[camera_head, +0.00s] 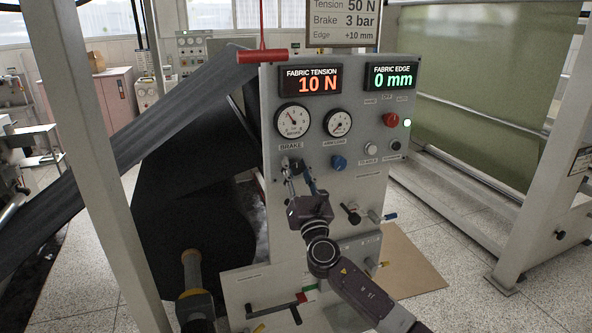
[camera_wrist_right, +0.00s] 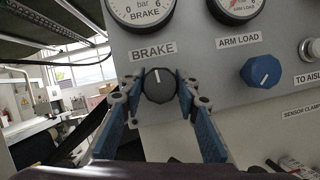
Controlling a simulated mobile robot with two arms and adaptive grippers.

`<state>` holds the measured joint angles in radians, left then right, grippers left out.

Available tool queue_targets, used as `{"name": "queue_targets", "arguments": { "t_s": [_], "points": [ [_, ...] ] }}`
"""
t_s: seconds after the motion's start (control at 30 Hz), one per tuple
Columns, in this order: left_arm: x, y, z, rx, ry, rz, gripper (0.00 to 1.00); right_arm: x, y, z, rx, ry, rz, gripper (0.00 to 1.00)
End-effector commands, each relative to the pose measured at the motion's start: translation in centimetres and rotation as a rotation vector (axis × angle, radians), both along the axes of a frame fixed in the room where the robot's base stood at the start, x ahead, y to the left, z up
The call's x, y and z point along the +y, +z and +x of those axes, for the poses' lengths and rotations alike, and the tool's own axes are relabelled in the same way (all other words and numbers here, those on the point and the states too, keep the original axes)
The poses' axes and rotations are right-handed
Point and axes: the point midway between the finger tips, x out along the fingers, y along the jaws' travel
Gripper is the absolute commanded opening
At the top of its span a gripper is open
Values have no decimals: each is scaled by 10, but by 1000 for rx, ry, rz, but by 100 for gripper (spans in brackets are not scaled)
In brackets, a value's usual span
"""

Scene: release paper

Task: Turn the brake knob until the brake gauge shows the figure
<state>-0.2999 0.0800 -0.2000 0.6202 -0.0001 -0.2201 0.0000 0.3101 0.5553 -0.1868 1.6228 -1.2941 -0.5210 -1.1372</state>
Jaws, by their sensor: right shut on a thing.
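The black brake knob (camera_wrist_right: 159,86) sits under the BRAKE label, its white line pointing about straight up. My right gripper (camera_wrist_right: 157,92) has its two blue fingers on either side of the knob, shut on it. In the head view my right gripper (camera_head: 294,165) reaches up to the panel and hides most of the knob. The brake gauge (camera_head: 293,120) is above it, its needle pointing up and left; the exact reading is too small to tell. Only the gauge's lower part (camera_wrist_right: 141,8) shows in the wrist view. The sign (camera_head: 344,20) reads Brake 3 bar. My left gripper is not in view.
The blue arm load knob (camera_wrist_right: 261,71) is to the right of the brake knob. Displays read fabric tension (camera_head: 310,80) 10 N and fabric edge (camera_head: 391,77) 0 mm. A red button (camera_head: 391,120) and several levers are on the panel.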

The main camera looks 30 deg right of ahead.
Motion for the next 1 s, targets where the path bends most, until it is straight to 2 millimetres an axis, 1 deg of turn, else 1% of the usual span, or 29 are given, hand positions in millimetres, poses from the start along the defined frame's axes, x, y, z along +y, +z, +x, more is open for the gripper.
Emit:
{"name": "queue_targets", "arguments": {
  "t_s": [0.2,0.5,0.73,1.0],
  "points": [
    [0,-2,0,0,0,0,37,1,0,0,-44,1,184,5],
    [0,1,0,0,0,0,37,1,1,0,-95,0,395,5],
    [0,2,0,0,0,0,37,0,0,0,-119,0,493,5],
    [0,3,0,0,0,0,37,0,0,0,-129,0,536,5]
  ]
}}
